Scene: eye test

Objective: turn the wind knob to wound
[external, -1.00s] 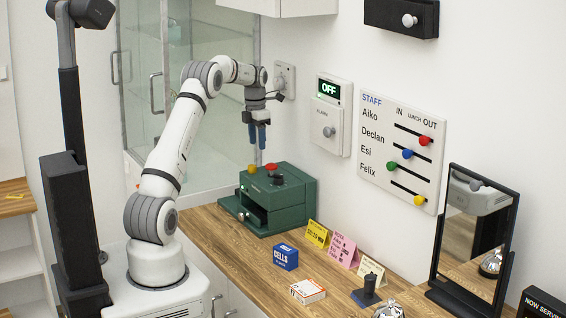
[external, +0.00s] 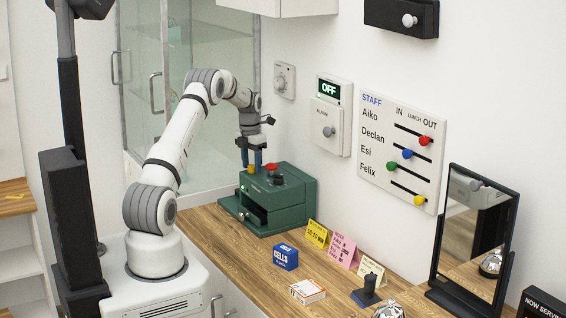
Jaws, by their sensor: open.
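A green box (external: 295,210) stands on the wooden counter against the wall. On its top are a yellow piece (external: 251,170), a red piece (external: 270,167) and a dark round knob (external: 276,178). The lettering is too small to read, so I cannot tell whether the dark knob is the wind knob or where it is set. My gripper (external: 251,163) points down just above the box's back left, its open fingers close over the yellow piece. I cannot tell if they touch it. It holds nothing that I can see.
A wall dial (external: 284,80) and an alarm panel (external: 330,131) with an OFF display (external: 328,92) are on the wall. A staff board (external: 382,182) with coloured sliders hangs right. A blue box (external: 286,257), cards and a mirror (external: 472,235) stand on the counter.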

